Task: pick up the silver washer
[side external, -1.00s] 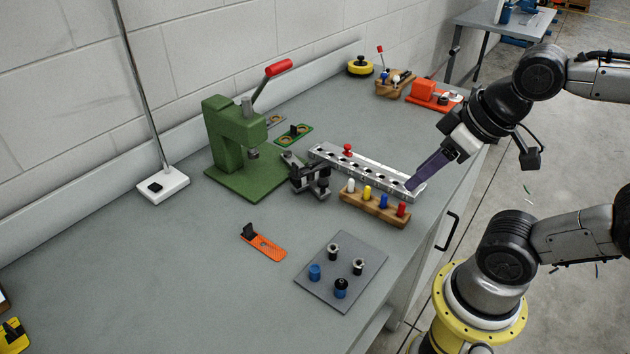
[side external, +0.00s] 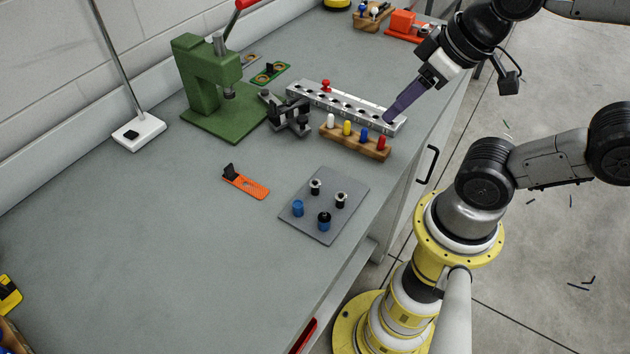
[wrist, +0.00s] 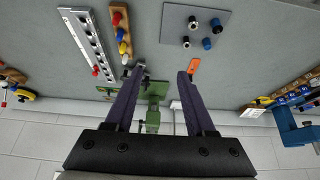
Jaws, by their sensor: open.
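A grey plate (side external: 340,222) lies on the bench and also shows in the wrist view (wrist: 222,35). It bears two dark pegs with silver ring-like tops, one at the back (side external: 315,185) and one at the right (side external: 341,198). These may be silver washers, but they are too small to tell. A blue cylinder (side external: 298,208) and a blue one with a black top (side external: 324,221) stand there too. My gripper (side external: 390,119), with purple fingers, appears over the right end of the silver rail, away from the plate. In the wrist view my gripper (wrist: 160,73) is open and empty.
A silver rail with holes (side external: 345,105) and a wooden block with coloured pegs (side external: 355,141) lie behind the plate. A green press (side external: 215,95), a dark clamp (side external: 290,115) and an orange piece (side external: 246,182) stand left.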

